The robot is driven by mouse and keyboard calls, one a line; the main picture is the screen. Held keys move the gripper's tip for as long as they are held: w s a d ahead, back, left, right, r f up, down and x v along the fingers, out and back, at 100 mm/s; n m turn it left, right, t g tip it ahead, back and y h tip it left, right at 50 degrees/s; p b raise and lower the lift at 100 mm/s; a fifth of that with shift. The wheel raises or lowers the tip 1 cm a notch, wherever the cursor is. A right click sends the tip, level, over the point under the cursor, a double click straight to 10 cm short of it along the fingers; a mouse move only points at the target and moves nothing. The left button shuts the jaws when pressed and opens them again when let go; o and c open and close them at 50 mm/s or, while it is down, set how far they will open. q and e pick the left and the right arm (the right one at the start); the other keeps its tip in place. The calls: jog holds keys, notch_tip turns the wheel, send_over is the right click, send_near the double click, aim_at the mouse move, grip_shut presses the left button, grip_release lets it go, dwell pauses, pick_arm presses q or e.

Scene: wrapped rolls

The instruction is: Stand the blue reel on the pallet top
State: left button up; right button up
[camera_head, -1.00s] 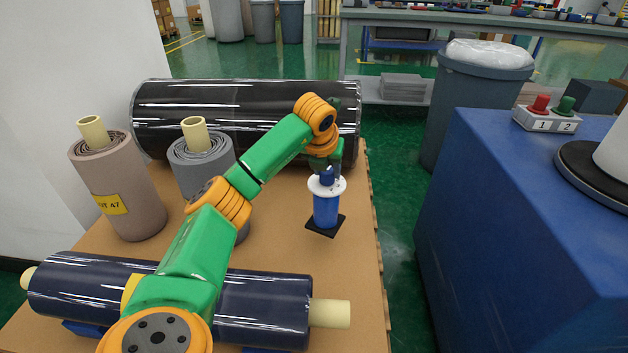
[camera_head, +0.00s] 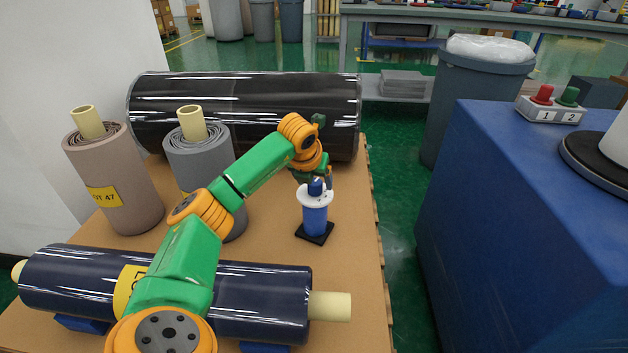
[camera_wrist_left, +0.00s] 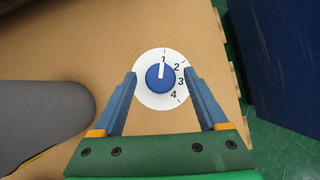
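A small blue cylinder (camera_head: 314,219), the blue upright thing nearest my left gripper, stands upright on a black square base on the pallet top (camera_head: 355,240). It has a white disc on top, marked 1 to 4, with a blue knob (camera_wrist_left: 161,77) in the middle. My left gripper (camera_head: 319,184) is just above it. In the left wrist view its fingers (camera_wrist_left: 160,72) are open, one on each side of the knob, with a gap on both sides. The base is hidden from the wrist. My right gripper is not in view.
A navy wrapped roll (camera_head: 265,285) lies across the pallet's near part on blue supports. A brown roll (camera_head: 120,180) and a grey roll (camera_head: 200,155) stand at left. A black roll (camera_head: 240,105) lies behind. A blue cabinet (camera_head: 520,220) stands right, across a green floor gap.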

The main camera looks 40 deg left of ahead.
pick_arm(q)
jog(key=shift+s+r, duration=0.1)
jog(key=shift+r, duration=0.2)
jog(key=p+v, duration=0.2)
jog(key=v, duration=0.9)
jog(key=shift+r+p, duration=0.2)
jog(key=shift+p, duration=0.15)
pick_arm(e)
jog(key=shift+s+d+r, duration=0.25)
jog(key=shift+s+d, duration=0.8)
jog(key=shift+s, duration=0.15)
pick_arm(q)
jog(key=shift+s+d+f, duration=0.1)
jog(key=shift+s, duration=0.05)
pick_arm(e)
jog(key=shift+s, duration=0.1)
